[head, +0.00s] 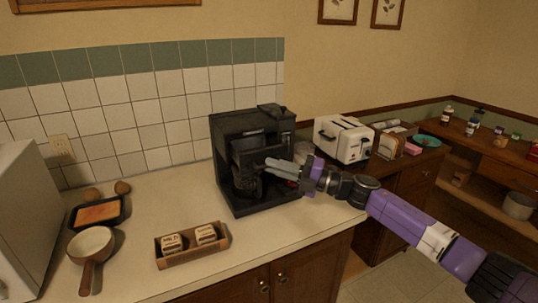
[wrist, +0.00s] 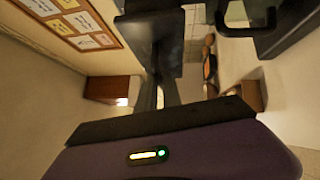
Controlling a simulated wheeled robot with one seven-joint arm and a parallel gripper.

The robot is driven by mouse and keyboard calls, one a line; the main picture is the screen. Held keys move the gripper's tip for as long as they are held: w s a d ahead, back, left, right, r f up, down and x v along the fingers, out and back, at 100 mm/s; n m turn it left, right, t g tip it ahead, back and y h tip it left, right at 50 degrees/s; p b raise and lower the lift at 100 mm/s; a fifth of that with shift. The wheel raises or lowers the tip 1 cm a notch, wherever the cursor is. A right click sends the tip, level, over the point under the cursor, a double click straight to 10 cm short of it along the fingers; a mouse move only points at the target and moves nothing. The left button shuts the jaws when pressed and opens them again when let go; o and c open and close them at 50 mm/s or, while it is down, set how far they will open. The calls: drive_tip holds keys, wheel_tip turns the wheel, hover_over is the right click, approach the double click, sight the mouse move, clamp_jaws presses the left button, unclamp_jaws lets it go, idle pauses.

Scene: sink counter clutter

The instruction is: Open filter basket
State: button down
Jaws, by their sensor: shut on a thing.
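The black coffee maker (head: 228,134) stands on the counter, its front facing the room. Its dark filter basket (head: 246,158) is at the front, in the upper-middle part, above the carafe (head: 246,184). My gripper (head: 270,164) reaches in from the right, with its grey fingers shut at the basket's right front side. My fingers cover part of the basket, and I cannot tell how far it is swung out. In the wrist view my fingers (wrist: 163,92) point up the picture to a dark part, and a black looped handle shows at the top right.
A wooden box (head: 191,250) with two labelled blocks sits left of the coffee maker. A saucepan (head: 91,243) and a dark tray (head: 97,212) are farther left. A white toaster (head: 343,140) stands right, behind my arm. Counter left of the machine is partly clear.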

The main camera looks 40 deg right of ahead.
drive_tip(key=shift+s+a+f+p, duration=0.1)
drive_tip(key=shift+s+a+p, duration=0.05)
drive_tip(key=shift+s, duration=0.4)
drive_tip(key=shift+s+a+f+p, duration=0.1)
drive_tip(key=shift+s+a+p, duration=0.05)
drive_tip(key=shift+s, duration=0.35)
drive_tip(key=c, duration=1.5)
unclamp_jaws()
drive_tip(key=shift+r, duration=0.1)
drive_tip(key=b+v, duration=0.2)
drive_tip(key=v, duration=0.5)
drive_tip(key=shift+s+d, duration=0.15)
drive_tip(key=shift+s, duration=0.2)
